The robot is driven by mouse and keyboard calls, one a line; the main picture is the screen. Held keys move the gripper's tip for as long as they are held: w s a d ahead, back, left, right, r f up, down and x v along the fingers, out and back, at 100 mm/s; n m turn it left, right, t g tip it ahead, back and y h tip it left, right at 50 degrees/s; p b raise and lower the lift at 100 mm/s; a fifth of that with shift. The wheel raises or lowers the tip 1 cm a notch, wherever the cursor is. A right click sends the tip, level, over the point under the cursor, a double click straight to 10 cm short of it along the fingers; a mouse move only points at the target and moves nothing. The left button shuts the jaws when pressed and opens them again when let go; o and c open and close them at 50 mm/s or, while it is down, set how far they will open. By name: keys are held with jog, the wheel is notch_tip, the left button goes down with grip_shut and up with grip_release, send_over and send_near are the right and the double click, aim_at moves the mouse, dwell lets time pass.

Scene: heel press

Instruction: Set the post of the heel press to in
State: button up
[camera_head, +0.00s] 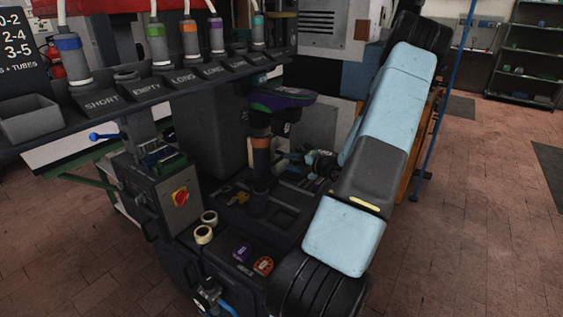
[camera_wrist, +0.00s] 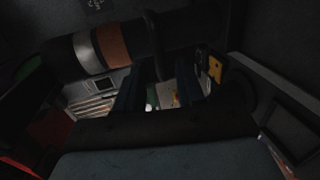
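The heel press stands in the middle of the head view. Its upright post (camera_head: 261,158) is dark with an orange band and bears a dark, purple and green shoe-like piece (camera_head: 283,98). In the wrist view the post (camera_wrist: 113,46) lies across the upper left, with a silver and an orange band. A dark curved bar (camera_wrist: 155,40) comes down just right of the orange band. My gripper (camera_wrist: 160,94) shows two dark bluish fingers standing apart, with the bar's lower end seen between them. I cannot tell whether they touch it.
A shelf (camera_head: 178,84) with labelled slots and several banded tubes hangs above the press. A control box (camera_head: 181,196) with a red knob is at its left. Tape rolls (camera_head: 203,234) and small boxes (camera_head: 243,252) lie on the press base.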

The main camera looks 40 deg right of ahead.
jog(key=v, duration=0.6)
jog(key=shift+s+d, duration=0.15)
jog(key=shift+s, duration=0.1)
dwell(0.3)
